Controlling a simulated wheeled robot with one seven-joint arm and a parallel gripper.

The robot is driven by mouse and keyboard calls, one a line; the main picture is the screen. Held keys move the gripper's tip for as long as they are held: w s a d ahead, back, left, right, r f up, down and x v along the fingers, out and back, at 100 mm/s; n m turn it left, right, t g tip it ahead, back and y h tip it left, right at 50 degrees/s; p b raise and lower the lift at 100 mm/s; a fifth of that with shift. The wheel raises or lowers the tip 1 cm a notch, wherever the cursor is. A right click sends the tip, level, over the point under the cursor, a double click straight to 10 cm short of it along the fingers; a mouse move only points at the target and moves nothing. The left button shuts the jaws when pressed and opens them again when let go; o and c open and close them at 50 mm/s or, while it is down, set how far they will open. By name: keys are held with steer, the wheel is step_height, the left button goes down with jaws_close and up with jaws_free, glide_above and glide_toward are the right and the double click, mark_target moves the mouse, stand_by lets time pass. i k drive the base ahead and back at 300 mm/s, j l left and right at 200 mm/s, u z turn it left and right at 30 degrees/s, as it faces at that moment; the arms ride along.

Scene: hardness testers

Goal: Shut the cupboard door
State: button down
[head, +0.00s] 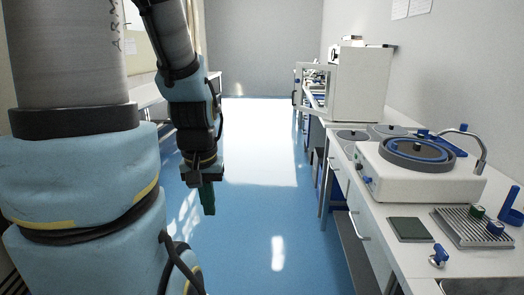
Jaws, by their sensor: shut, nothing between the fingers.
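The white cupboard (360,85) stands on the bench at the right, toward the far end. Its door (314,88), with a pale frame and a see-through pane, stands open and sticks out to the left over the bench edge. A dark handle shows on the door's outer left side. My gripper (208,200) hangs pointing down over the blue floor, left of the middle. Its greenish fingers are together and hold nothing. It is well apart from the door, to the left of it and nearer to me.
The right bench (345,145) carries a white polishing machine (410,180) with a curved tap, a dark green mat (410,229) and a ribbed tray (466,229). Another bench runs along the left behind my arm. The blue floor (255,215) between the benches is clear.

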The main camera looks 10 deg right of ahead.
mark_target(300, 67)
steer(key=i+l+z, duration=0.1)
steer(key=i+z, duration=0.35)
steer(key=i, duration=1.3)
